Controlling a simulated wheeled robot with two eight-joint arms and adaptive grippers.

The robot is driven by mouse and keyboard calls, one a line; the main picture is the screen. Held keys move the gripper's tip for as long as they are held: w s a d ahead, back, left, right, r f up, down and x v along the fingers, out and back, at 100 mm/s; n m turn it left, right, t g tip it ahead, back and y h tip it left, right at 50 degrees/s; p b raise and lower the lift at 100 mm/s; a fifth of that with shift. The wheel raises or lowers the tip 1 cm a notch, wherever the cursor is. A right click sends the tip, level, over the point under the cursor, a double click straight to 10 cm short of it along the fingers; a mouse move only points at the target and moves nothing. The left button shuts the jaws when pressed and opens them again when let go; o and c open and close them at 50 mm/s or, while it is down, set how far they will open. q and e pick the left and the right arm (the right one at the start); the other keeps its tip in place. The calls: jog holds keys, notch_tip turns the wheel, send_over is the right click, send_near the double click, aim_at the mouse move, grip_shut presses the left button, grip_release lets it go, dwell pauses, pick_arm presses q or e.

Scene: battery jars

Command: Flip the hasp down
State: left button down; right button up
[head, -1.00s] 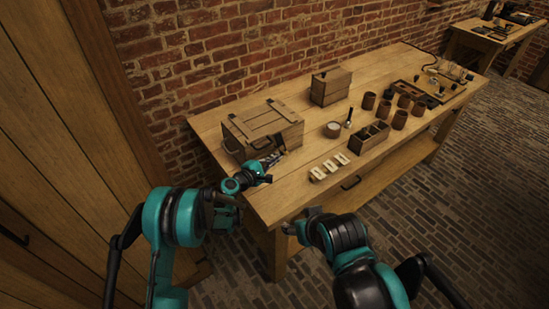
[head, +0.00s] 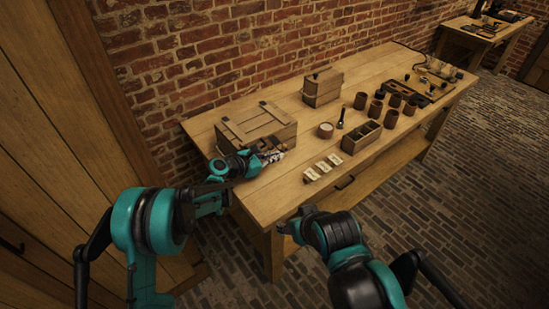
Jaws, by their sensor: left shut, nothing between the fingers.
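A wooden chest (head: 257,127) with a slatted, closed lid stands at the left end of the workbench. Its hasp is too small to make out, and my left gripper covers part of the chest's front. My left gripper (head: 274,157) is shut and empty, close in front of the chest's front face. I cannot tell whether it touches the chest. My right arm (head: 335,232) is at the bench's near edge; its fingers are too unclear to judge.
On the workbench (head: 270,190) stand a wooden box (head: 322,87), a white-topped jar (head: 325,130), a divided box (head: 361,137), several brown jars (head: 376,108) and pale blocks (head: 323,168). A brick wall runs behind. The bench's near left top is clear.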

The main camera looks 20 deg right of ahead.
pick_arm(q)
jog(key=shift+r+n+g, duration=0.3)
jog(key=shift+s, duration=0.1)
jog(key=shift+s+d+r, duration=0.25)
jog(key=shift+s, duration=0.4)
jog(key=shift+a, duration=0.1)
